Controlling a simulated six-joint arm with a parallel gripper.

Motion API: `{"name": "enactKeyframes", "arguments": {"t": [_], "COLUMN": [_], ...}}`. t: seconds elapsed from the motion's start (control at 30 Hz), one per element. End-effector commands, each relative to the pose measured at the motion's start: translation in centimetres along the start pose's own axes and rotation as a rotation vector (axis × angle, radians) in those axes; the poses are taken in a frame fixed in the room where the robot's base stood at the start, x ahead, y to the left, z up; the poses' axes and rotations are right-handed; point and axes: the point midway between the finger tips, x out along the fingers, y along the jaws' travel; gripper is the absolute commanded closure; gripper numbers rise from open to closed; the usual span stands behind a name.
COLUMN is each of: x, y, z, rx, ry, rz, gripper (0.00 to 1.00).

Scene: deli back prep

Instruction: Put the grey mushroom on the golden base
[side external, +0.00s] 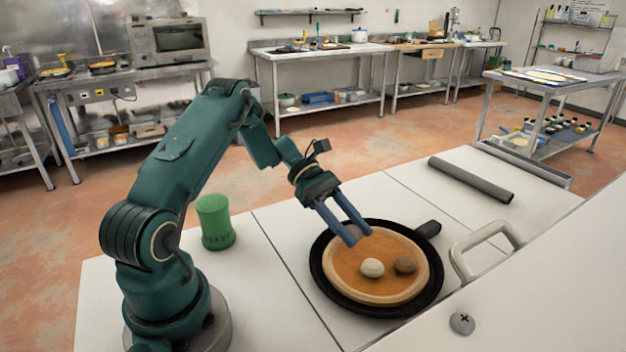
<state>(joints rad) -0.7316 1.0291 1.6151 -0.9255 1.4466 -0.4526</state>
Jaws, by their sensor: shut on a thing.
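The golden base (424,275) is a round, pizza-like disc with a pale rim and an orange-brown top. It lies in a black pan (330,290) whose handle points to the upper right. My gripper (352,236) is over the far left part of the base, pointing down. Its blue fingers are shut on a small greyish thing, apparently the grey mushroom (355,231), mostly hidden by the fingers. I cannot tell whether it touches the base. A pale, whitish-grey piece (372,268) and a brown piece (404,264) sit on the base near its middle.
A green ribbed container (215,222) stands left of the pan. A dark grey cylinder (470,180) lies at the back right of the white worktop (270,300). A pale metal handle (485,245) rises close to the pan's right. The worktop between container and pan is clear.

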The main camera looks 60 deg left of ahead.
Motion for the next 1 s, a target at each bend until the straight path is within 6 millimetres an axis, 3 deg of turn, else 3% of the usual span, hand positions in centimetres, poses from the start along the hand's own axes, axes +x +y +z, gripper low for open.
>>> {"name": "enactKeyframes", "arguments": {"t": [0.23,0.6,0.63,0.7,1.0], "x": [1.3,1.4,1.4,1.4,1.4], "y": [0.0,0.0,0.0,0.0,0.0], "z": [-3.0,-3.3,-3.4,-3.4,-3.3], "rx": [-0.001,0.001,0.001,0.001,0.001], "ry": [-0.001,0.000,-0.001,0.000,0.000], "rz": [-0.001,-0.001,-0.001,-0.001,-0.001], "gripper": [1.00,1.00,0.55,0.28,0.28]}}
